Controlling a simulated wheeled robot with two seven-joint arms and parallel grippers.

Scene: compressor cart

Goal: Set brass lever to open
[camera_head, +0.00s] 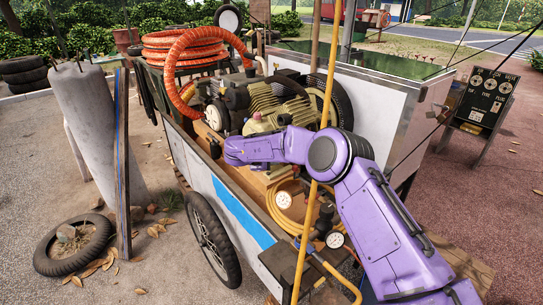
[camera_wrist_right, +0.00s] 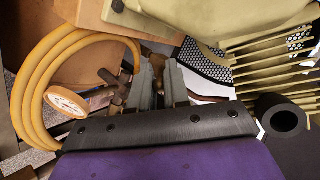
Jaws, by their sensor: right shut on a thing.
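My right arm (camera_head: 385,225) comes in from the lower right of the head view and reaches left across the cart, in front of the compressor. Its gripper is hidden in that view. In the right wrist view my right gripper (camera_wrist_right: 160,84) has its two grey fingers close together, shut on a small part between them. Brown brass-coloured valve parts (camera_wrist_right: 120,88) stand against the left finger, so the held part appears to be the brass lever, mostly hidden by the fingers. The lever's exact angle cannot be told. My left gripper is not in view.
A white-faced gauge (camera_wrist_right: 67,102) and a coiled yellow hose (camera_wrist_right: 30,85) lie left of the gripper. The finned compressor (camera_wrist_right: 270,65) is close on the right. A yellow pole (camera_head: 322,120) rises in front of the arm. An orange hose coil (camera_head: 180,48) sits at the back.

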